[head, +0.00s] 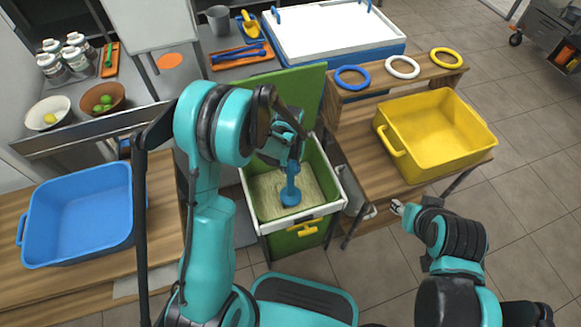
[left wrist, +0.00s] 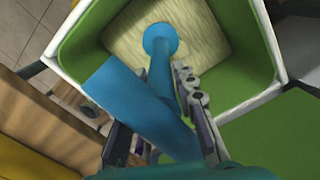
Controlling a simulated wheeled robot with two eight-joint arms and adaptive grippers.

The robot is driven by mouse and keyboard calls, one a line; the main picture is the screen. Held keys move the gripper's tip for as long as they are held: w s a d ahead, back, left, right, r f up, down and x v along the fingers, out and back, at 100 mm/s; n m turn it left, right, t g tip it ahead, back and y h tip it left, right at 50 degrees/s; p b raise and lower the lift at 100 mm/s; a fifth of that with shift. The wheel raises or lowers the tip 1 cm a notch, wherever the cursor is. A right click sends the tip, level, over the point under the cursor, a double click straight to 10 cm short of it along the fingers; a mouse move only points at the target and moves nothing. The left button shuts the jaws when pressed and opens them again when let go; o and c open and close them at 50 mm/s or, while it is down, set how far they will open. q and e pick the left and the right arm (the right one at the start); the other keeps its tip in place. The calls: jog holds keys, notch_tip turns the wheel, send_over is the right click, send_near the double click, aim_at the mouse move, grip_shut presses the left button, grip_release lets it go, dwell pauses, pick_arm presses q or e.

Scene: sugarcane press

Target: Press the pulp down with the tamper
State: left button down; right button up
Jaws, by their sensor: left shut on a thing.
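The blue tamper (head: 290,194) is upright inside the green-lined press box (head: 333,186), its round foot over the pale, fibrous pulp (head: 263,198). I cannot tell whether the foot touches the pulp. My left gripper (head: 291,152) is above the box and shut on the tamper's handle. In the left wrist view, the tamper (left wrist: 160,42) runs down between the fingers to the pulp (left wrist: 199,38), near the middle of the box. My right gripper (head: 397,208) is low at the right, apart from the box; its jaws are too small to read.
The green lid (head: 312,88) stands open behind the box. A yellow bin (head: 437,127) is on the wooden table at right, with blue, white and yellow rings behind it. A blue bin (head: 78,217) is on the left table. A yellow handle (head: 306,229) sticks out from the box front.

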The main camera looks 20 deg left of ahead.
pick_arm(q)
jog(key=shift+f, duration=1.8)
jog(key=shift+r, duration=0.1)
notch_tip(320, 180, up, 22)
jog(key=p, duration=1.4)
